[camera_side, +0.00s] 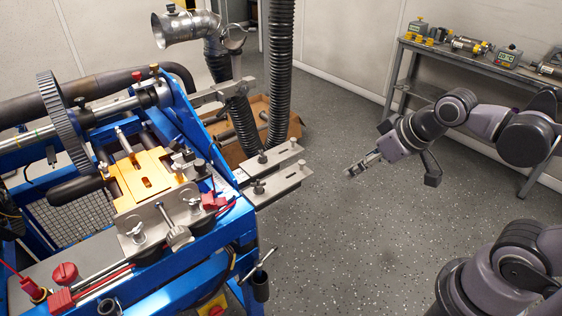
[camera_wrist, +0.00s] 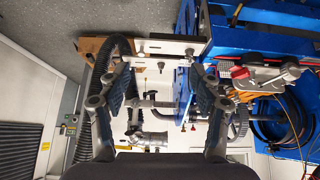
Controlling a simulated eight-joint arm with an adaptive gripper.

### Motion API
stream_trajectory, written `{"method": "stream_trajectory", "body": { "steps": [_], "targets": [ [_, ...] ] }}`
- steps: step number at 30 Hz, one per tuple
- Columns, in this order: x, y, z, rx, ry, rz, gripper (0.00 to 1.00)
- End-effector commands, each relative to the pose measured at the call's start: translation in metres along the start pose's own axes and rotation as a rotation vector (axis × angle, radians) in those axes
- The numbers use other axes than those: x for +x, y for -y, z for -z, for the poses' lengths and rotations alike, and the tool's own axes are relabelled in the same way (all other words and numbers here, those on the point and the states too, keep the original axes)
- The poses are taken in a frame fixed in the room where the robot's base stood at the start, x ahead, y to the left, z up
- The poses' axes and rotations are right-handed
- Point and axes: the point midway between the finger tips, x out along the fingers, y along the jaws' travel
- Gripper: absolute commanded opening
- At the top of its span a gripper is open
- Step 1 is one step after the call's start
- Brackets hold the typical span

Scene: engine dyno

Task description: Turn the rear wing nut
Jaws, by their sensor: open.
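In the side view, a silver wing nut (camera_side: 137,233) stands on the front part of an upright metal plate (camera_side: 158,218) on the blue test stand. A second wing nut (camera_side: 194,203) sits farther right and back on the same plate. A large silver clamp handle (camera_side: 178,236) lies between them. My gripper (camera_side: 352,171) hangs in free air over the floor, well right of the stand and touching nothing. In the wrist view, its two fingers (camera_wrist: 160,72) are spread apart and nothing is between them.
The blue frame (camera_side: 215,232) carries a gold plate (camera_side: 145,176) and a toothed wheel (camera_side: 60,115). Two flat metal arms (camera_side: 270,188) with small knobs jut toward my gripper. A black hose (camera_side: 280,70) rises behind. A bench (camera_side: 450,62) stands back right.

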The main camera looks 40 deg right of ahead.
Motion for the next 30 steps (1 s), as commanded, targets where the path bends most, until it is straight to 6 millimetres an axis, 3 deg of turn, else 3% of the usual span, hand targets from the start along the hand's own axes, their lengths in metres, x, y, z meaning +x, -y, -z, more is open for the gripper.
{"method": "stream_trajectory", "body": {
  "steps": [7, 14, 21, 30],
  "targets": [
    [-0.004, -0.001, 0.069, -0.205, 0.081, 0.014, 0.64],
    [0.008, -0.002, 0.133, -0.421, 0.162, 0.046, 0.64],
    [0.038, -0.002, 0.19, -0.643, 0.243, 0.097, 0.64],
    [0.095, -0.001, 0.243, -0.916, 0.332, 0.189, 0.64]
  ]
}}
